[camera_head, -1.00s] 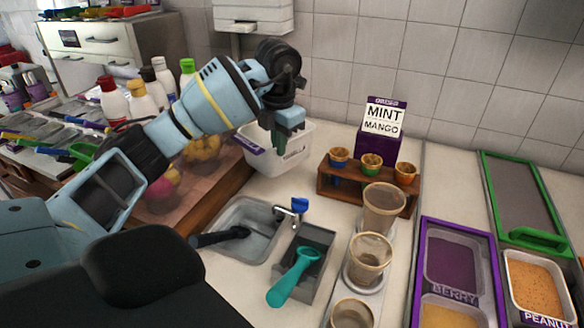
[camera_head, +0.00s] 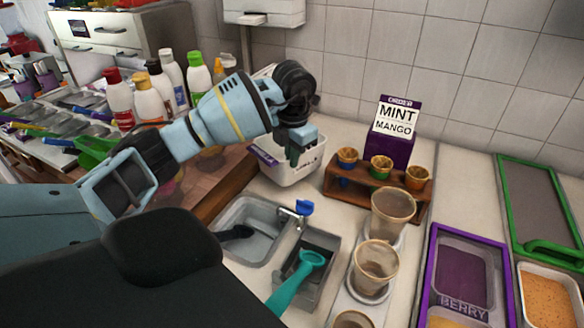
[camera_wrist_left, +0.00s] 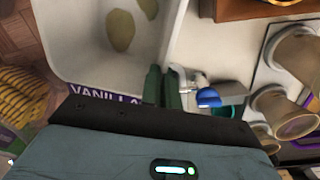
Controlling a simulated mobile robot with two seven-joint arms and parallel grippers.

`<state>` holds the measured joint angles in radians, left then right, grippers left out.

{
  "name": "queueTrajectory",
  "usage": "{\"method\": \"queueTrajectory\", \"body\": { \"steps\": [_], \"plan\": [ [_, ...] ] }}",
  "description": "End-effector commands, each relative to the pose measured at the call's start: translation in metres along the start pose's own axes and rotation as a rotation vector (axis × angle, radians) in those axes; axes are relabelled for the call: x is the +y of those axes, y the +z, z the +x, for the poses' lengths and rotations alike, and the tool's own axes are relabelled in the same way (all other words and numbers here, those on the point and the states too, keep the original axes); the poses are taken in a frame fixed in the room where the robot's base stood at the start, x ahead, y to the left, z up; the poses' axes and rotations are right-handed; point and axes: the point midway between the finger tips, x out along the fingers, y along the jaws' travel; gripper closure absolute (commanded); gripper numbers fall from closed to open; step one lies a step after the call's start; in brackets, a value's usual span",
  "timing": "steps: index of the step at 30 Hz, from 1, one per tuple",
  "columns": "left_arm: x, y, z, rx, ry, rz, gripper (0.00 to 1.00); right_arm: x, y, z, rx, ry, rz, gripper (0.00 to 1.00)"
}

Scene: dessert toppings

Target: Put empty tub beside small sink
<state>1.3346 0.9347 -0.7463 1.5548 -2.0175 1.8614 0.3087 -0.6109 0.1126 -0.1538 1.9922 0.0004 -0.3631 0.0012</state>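The white tub (camera_head: 291,175) with a purple label stands at the back of the counter, behind the small sink (camera_head: 246,248). In the left wrist view the tub (camera_wrist_left: 95,62) shows a "VANILLA" label and a few yellow-green smears inside, otherwise empty. My left gripper (camera_head: 294,157) is at the tub's near right side. In the wrist view its fingers (camera_wrist_left: 163,88) straddle the tub's wall, one inside and one outside, closed on it. The arm hides part of the tub's back. The sink has a tap with a blue handle (camera_head: 304,207). My right gripper is not in view.
A grey bin with a teal scoop (camera_head: 296,277) adjoins the sink on the right. A wooden cone rack (camera_head: 372,190) stands right of the tub, with plastic cups (camera_head: 376,262) in front. A wooden board (camera_head: 226,186) and several bottles (camera_head: 149,100) are left. Little counter shows between tub and sink.

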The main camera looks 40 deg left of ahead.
Motion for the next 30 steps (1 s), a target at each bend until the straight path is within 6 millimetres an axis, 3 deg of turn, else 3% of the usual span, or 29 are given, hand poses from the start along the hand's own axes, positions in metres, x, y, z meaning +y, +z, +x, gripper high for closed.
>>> {"method": "queueTrajectory", "body": {
  "steps": [5, 14, 26, 30],
  "plan": [
    [0.0, 0.0, 0.003, -0.001, 0.0, 0.0, 1.0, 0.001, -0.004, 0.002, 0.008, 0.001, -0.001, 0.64],
    [-0.003, -0.002, 0.036, -0.001, 0.0, 0.0, 1.0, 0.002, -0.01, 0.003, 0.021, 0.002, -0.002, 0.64],
    [-0.003, -0.002, 0.041, 0.0, 0.0, 0.0, 1.0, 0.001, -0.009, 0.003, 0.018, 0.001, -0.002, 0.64],
    [-0.003, -0.002, 0.04, -0.001, 0.0, 0.0, 0.79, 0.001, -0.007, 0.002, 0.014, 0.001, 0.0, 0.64]
  ]
}}
